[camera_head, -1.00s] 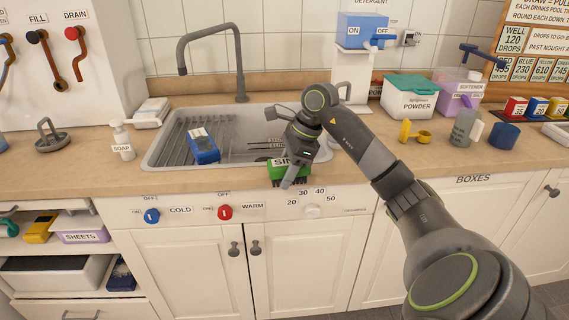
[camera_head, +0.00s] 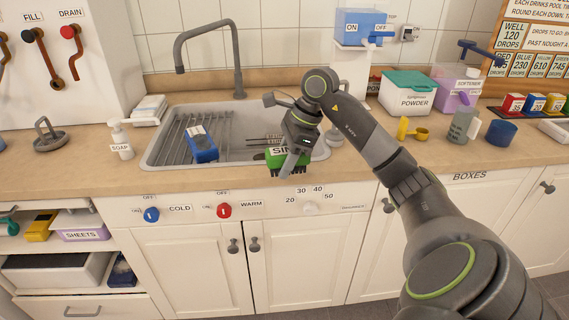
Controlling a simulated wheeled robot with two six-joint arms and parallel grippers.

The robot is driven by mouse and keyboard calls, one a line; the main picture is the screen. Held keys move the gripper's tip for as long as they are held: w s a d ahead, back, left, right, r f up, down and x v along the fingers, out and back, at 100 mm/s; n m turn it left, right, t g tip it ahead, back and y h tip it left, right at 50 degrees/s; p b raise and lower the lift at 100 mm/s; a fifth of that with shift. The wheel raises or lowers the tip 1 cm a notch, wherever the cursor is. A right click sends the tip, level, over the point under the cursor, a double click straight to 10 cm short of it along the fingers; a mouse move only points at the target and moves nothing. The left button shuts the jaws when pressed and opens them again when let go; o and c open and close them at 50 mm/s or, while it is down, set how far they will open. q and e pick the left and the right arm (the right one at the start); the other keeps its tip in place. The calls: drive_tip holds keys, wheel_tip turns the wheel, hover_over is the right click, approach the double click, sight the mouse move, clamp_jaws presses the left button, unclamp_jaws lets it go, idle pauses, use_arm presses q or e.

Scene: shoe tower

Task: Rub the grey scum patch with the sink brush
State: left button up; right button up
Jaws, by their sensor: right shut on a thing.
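The green sink brush (camera_head: 274,159), with "SIN" readable on its label and dark bristles below, is at the front right rim of the sink (camera_head: 231,163). My right gripper (camera_head: 290,158) is shut on it from above and hides part of the brush and label. I cannot tell whether the bristles touch the rim or hang above it. I cannot make out the grey scum patch; my right gripper and arm cover part of the sink's right side. My left gripper is not in view.
The grey tap (camera_head: 239,70) rises behind. A soap bottle (camera_head: 121,140) stands left of the sink. A yellow scoop (camera_head: 417,133) and grey jug (camera_head: 461,126) stand right. The front counter (camera_head: 200,178) is clear.

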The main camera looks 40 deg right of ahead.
drive_tip(key=shift+r+p, duration=0.5)
drive_tip(key=shift+r, duration=0.8)
drive_tip(key=shift+r+p, duration=0.7)
drive_tip(key=shift+r, duration=0.85)
